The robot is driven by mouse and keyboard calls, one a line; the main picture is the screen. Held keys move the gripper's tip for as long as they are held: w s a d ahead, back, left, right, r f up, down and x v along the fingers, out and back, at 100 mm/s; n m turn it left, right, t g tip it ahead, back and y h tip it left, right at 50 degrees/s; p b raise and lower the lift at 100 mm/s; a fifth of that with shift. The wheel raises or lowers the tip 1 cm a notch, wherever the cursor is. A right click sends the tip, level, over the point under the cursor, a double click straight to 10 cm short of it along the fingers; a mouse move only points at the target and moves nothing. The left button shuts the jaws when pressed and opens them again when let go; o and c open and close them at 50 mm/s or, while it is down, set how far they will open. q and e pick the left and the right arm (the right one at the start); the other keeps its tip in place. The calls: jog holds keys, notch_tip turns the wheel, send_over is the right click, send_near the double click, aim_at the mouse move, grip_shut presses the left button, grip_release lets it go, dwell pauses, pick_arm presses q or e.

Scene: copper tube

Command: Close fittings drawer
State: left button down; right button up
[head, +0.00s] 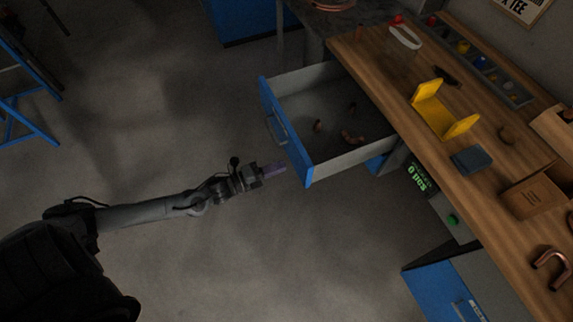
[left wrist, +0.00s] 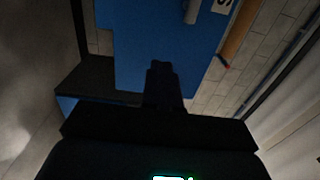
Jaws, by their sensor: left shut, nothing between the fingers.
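The fittings drawer (head: 348,158) is pulled out from under the workbench in the head view. It has a blue front with a handle (head: 277,127) and grey walls, and a few copper fittings (head: 351,137) lie inside. My left gripper (head: 283,169) is shut and empty, close to the lower part of the blue front on its outer side. Whether it touches the front I cannot tell. In the left wrist view the blue drawer front (left wrist: 160,35) fills the middle, with my dark left gripper (left wrist: 162,70) before it. My right gripper is not in view.
The wooden workbench (head: 470,180) runs along the right, holding a yellow bracket (head: 440,112), a dark blue block (head: 471,160), a cardboard box (head: 533,197) and a bent copper tube (head: 551,266). Another blue cabinet front (head: 440,290) stands lower right.

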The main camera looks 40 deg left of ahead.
aim_at(296, 161)
pick_arm(q)
jog(key=shift+x, duration=1.7)
